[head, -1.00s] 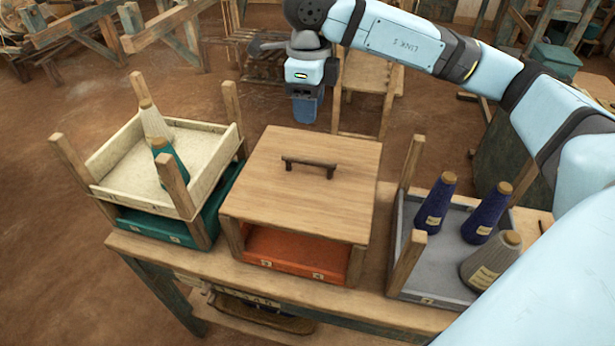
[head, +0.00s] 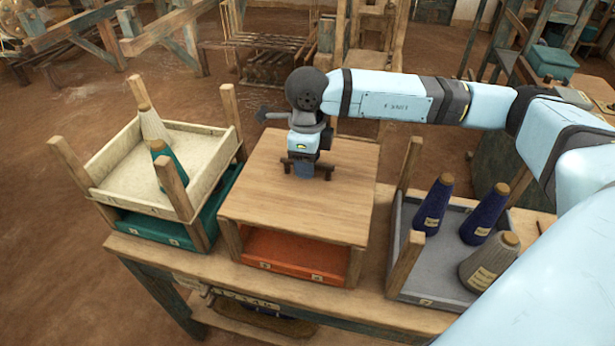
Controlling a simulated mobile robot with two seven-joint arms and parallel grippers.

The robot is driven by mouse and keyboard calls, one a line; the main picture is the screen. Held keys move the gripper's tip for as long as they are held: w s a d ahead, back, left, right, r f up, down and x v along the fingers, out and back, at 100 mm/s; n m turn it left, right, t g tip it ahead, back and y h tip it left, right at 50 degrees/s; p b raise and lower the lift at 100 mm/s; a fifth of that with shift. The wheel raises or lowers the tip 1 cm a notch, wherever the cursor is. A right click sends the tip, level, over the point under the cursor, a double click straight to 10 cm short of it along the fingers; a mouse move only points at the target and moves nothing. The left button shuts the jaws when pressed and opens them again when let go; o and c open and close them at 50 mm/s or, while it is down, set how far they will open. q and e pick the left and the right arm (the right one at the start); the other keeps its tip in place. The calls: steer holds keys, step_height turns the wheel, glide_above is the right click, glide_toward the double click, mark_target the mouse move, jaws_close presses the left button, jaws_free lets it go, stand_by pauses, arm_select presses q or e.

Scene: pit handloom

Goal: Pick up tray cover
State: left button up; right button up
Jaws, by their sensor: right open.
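The tray cover (head: 290,213) is a flat square wooden board with a dark bar handle (head: 325,167) on top. It lies over the orange tray (head: 290,256) in the middle of the bench. My right gripper (head: 304,171) is over the cover at the handle, pointing down, with its fingers behind or around the bar. The handle's middle is partly hidden by the gripper, and I cannot tell whether they touch. The gripper is open. My left gripper is not in view.
A cream tray (head: 215,150) with two thread cones stands on a green tray (head: 160,226) at left. A grey tray (head: 429,289) with three cones stands at right. Wooden posts rise at the tray corners. The bench (head: 365,300) has a narrow bare front edge.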

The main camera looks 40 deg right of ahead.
steer(key=shift+f, duration=0.45)
steer(key=shift+c, duration=0.3)
jaws_close()
steer(key=shift+r, duration=0.2)
